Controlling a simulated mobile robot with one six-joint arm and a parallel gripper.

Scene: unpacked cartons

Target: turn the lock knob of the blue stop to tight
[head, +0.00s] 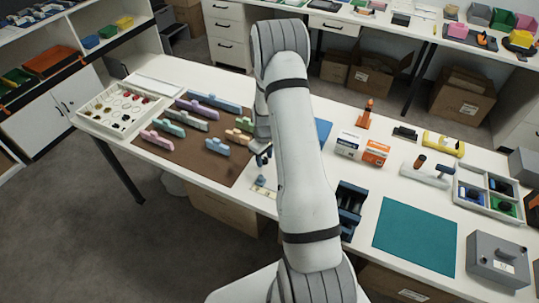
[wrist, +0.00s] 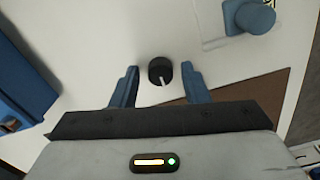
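In the wrist view a round black knob (wrist: 160,71) with a pale pointer line stands in front of a white surface. My gripper (wrist: 159,72) has its two blue fingers on either side of the knob, with a gap showing on each side. Nothing is gripped. A blue cylinder (wrist: 256,17) stands on a pale, lined card at the upper right. Which blue body the knob belongs to cannot be told. In the head view my gripper (head: 262,157) is low over the table near the brown mat's right edge; my arm hides the knob there.
Several coloured blocks, one of them blue (head: 216,146), lie on the brown mat (head: 165,170). A dark blue rack (head: 350,212) stands right of my arm; a dark blue body (wrist: 22,85) is left in the wrist view. A teal mat (head: 415,235) lies clear.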

